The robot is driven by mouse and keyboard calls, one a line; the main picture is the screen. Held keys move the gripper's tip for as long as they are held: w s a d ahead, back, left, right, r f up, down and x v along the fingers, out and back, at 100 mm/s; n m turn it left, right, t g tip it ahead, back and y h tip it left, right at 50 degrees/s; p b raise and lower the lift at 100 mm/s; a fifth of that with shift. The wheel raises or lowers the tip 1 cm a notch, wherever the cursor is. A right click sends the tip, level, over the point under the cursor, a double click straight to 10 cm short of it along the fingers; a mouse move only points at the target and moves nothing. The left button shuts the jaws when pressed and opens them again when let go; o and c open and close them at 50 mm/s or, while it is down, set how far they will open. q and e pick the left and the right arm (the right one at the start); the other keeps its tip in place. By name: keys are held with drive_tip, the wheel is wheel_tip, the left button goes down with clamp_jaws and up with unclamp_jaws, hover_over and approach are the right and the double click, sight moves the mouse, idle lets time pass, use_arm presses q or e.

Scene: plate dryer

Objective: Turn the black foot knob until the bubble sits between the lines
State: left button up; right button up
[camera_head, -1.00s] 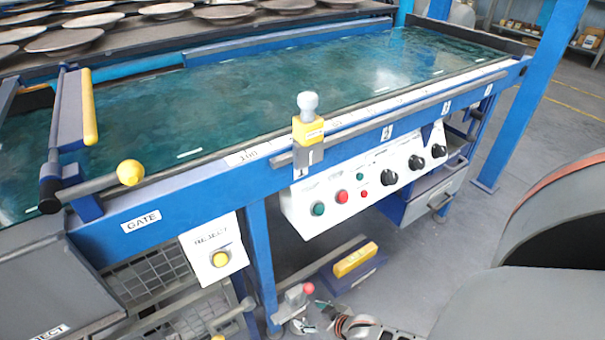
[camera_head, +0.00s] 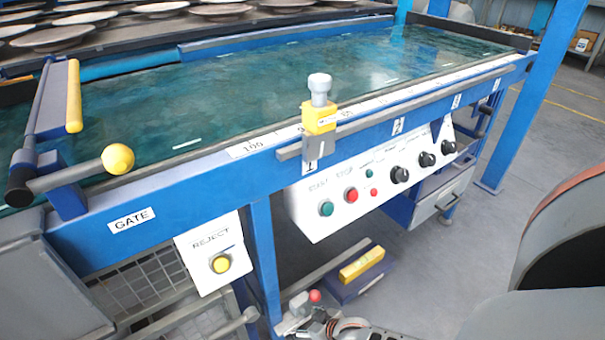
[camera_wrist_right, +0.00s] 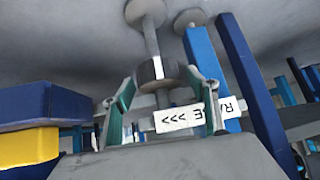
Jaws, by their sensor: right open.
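I cannot tell whether a finger touches the knob. In the head view my right gripper (camera_head: 325,328) shows only partly at the bottom edge, low beside the bench leg. The bubble and its lines cannot be made out in any view. My left gripper is not in view.
A blue box with a yellow bar (camera_head: 362,264) stands on the floor nearby; it also fills the left of the wrist view (camera_wrist_right: 40,110). A red ball (camera_head: 315,296) is close to my gripper. A blue leg (camera_head: 264,265) and a white control panel (camera_head: 330,205) are near.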

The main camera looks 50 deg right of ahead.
drive_tip(key=c, duration=1.1)
drive_tip(key=shift+s+d+f+n+y, duration=0.1)
drive_tip(key=shift+d+n+y, duration=0.05)
drive_tip(key=shift+n+y, duration=0.95)
drive_tip(key=shift+n+g+y, duration=0.3)
drive_tip(key=shift+n+y, duration=0.5)
drive_tip(key=shift+n, duration=0.5)
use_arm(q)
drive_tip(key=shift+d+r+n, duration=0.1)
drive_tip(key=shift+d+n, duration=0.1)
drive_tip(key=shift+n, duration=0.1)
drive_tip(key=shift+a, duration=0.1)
use_arm(e)
drive_tip(key=shift+n+y, duration=0.4)
drive_tip(key=shift+n, duration=0.2)
